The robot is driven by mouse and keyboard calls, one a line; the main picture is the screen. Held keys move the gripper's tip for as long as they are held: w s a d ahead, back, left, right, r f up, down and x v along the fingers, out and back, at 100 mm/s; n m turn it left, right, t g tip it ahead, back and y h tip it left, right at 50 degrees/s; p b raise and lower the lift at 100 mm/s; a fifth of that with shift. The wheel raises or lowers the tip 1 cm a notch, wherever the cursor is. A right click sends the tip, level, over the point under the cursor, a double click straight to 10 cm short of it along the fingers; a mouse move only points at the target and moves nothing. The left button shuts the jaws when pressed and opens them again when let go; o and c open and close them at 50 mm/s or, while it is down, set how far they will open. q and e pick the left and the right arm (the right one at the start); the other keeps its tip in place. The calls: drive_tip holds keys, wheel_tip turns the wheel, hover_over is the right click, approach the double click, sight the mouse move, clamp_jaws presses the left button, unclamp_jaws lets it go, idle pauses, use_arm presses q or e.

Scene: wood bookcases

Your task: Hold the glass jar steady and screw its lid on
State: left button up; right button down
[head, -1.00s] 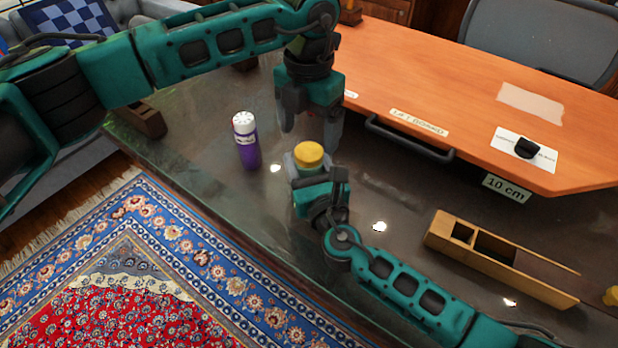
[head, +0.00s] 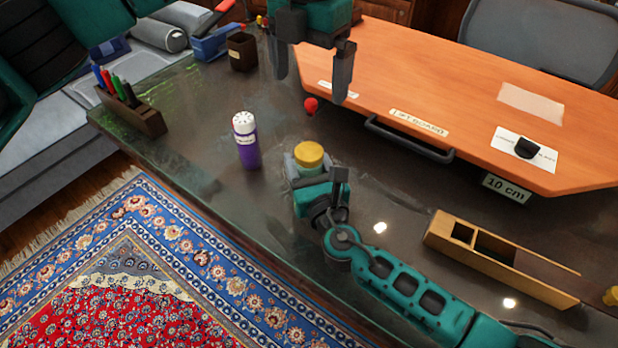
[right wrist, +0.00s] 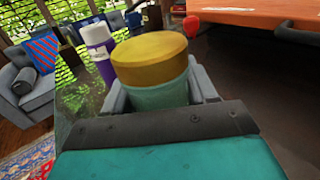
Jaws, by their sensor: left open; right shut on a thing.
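The glass jar (right wrist: 158,97) stands upright on the dark glossy table, greenish in the right wrist view. Its yellow lid (head: 309,154) sits level on top of the jar; I cannot tell how tightly. My right gripper (head: 307,166) is shut around the jar's body from the near side, below the lid, which also shows in the right wrist view (right wrist: 150,60). My left gripper (head: 312,75) is open and empty, its fingers pointing down, raised above and behind the jar, clear of the lid.
A purple bottle with a white cap (head: 246,140) stands left of the jar. A small red object (head: 311,105) is behind it. The orange lift board (head: 440,90) with a handle is at the right. A wooden box (head: 495,258) lies front right. A pen holder (head: 130,108) is at the left.

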use_arm(q)
drive_tip(key=shift+r, duration=0.85)
use_arm(e)
drive_tip(key=shift+c, duration=1.2)
unclamp_jaws()
use_arm(q)
drive_tip(key=shift+r, duration=0.15)
use_arm(e)
drive_tip(key=v, duration=1.3)
